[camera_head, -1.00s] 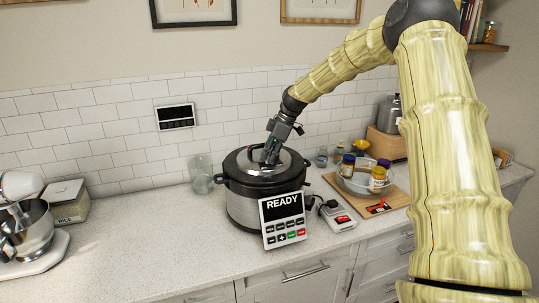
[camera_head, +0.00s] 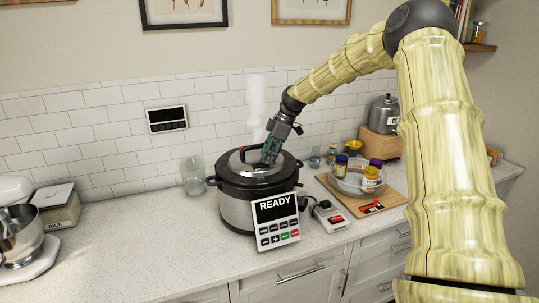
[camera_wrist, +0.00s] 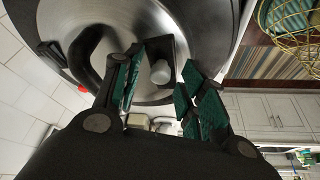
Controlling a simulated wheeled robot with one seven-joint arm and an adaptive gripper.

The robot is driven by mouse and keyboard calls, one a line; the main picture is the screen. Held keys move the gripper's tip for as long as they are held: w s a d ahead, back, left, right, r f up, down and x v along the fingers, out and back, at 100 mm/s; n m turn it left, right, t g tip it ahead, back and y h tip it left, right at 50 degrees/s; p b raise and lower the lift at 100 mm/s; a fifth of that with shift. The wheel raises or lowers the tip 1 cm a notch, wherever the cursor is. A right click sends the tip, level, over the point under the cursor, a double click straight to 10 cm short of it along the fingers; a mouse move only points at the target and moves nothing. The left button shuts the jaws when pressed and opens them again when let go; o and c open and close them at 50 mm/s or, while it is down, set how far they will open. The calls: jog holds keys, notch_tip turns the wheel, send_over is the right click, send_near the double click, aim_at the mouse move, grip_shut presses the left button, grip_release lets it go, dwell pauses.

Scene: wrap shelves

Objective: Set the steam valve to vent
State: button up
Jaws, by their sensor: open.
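The pressure cooker (camera_head: 238,208) is black and steel, and its front panel (camera_head: 275,221) reads READY. A white plume of steam (camera_head: 257,97) rises behind my gripper from the lid area. My gripper (camera_head: 269,154) is at the right part of the lid, pointing down. In the wrist view, my gripper (camera_wrist: 161,62) is open, with green-padded fingers either side of a small pale knob (camera_wrist: 160,74) beside a dark block on the steel lid (camera_wrist: 150,22). The knob looks like the steam valve; contact with the fingers cannot be told. The black lid handle (camera_wrist: 84,55) arches to the left.
A glass jar (camera_head: 193,177) stands left of the cooker, and a stand mixer (camera_head: 18,245) is at far left. A small device (camera_head: 329,214) and a board with a glass bowl (camera_head: 352,186) are to the right. The counter's left middle is clear.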

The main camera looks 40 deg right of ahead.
jog(key=v, duration=1.2)
dwell(0.4)
